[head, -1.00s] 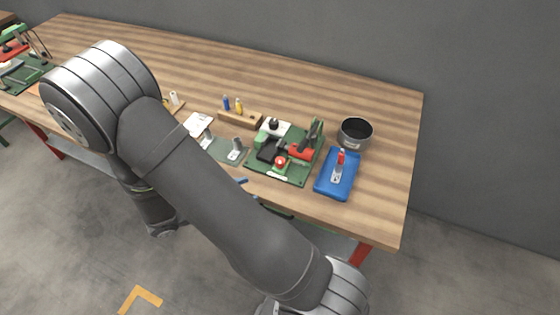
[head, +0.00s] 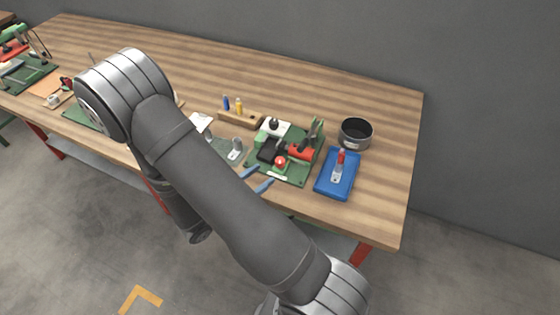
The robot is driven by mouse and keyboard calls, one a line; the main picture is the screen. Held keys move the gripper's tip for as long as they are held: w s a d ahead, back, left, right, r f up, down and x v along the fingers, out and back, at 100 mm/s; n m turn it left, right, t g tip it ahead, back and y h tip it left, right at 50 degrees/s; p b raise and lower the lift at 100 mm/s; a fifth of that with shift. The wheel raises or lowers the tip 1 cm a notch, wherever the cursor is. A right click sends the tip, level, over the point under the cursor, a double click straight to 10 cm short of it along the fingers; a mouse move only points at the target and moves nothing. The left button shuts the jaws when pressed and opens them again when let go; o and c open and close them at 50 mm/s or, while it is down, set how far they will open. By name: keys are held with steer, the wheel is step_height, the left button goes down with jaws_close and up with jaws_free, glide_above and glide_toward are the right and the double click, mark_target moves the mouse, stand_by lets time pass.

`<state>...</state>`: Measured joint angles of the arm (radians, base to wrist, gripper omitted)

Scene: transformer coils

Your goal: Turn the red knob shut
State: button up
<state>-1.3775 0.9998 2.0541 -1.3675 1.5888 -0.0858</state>
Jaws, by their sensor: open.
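The red knob (head: 280,161) sits at the front of a green board (head: 297,178), on the right part of the workbench. How far it is turned is too small to tell. My gripper (head: 266,174) shows as two blue fingers with a gap between them. They reach out from behind my arm, to the left and slightly in front of the knob, apart from it. My gripper is open and empty. Its body is hidden behind my arm.
A red part (head: 301,152) and a black block lie beside the knob. A blue tray (head: 338,185) holds a red-topped bottle to the right, with a dark pot (head: 355,133) behind it. A wooden holder (head: 240,120) stands behind. Bare wood lies at the back (head: 300,85).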

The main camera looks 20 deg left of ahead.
mark_target(276, 165)
steer(key=x, duration=0.8)
